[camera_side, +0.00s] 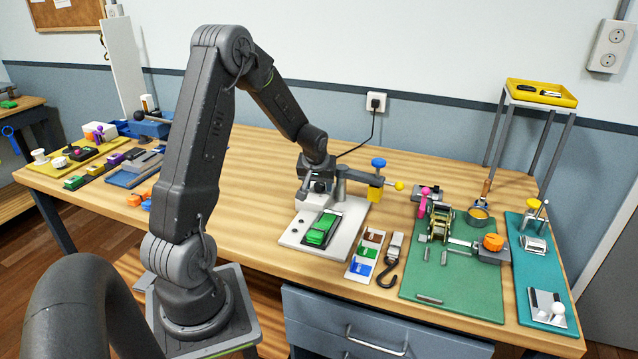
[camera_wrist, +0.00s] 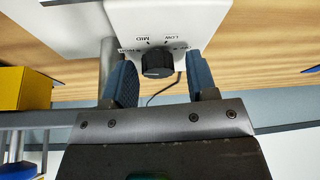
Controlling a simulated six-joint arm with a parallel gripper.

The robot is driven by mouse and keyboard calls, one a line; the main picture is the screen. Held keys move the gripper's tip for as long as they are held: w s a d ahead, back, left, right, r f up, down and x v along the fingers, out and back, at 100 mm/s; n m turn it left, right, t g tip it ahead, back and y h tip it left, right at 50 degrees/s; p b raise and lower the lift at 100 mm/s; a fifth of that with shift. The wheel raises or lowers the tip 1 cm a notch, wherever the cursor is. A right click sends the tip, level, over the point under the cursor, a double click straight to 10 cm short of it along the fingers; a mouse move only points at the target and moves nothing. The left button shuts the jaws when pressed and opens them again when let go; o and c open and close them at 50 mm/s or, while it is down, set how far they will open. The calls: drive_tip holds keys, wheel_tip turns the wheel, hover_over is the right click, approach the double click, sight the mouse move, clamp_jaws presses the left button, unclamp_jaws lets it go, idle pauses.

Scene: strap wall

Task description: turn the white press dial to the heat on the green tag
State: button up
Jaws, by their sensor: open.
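The white press (camera_side: 345,222) stands mid-table, with a bright green piece (camera_side: 321,230) lying on its dark plate. In the wrist view the white press housing (camera_wrist: 185,18) carries a dark round dial (camera_wrist: 157,62). Its printed labels appear upside down; MID and LOW can be read, the outer two are partly covered. The dial's pointer setting cannot be told. My gripper (camera_wrist: 161,72) is open, one blue-grey finger on each side of the dial, with gaps visible. In the side view my gripper (camera_side: 318,186) hides the dial.
A white card (camera_side: 366,254) with brown, green and blue patches lies right of the press, beside a dark hook (camera_side: 388,272). A blue-topped post and yellow block (camera_side: 375,193) stand close behind right. A green mat (camera_side: 455,290) with fixtures lies further right.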

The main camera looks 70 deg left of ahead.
drive_tip(key=shift+w+d+m, duration=0.1)
drive_tip(key=shift+m, duration=0.3)
drive_tip(key=shift+m+t, duration=0.3)
drive_tip(key=shift+m, duration=0.2)
drive_tip(key=shift+m+h, duration=0.3)
drive_tip(key=shift+m, duration=0.1)
drive_tip(key=v, duration=1.3)
drive_tip(key=shift+s+r, duration=0.35)
drive_tip(key=shift+s, duration=0.1)
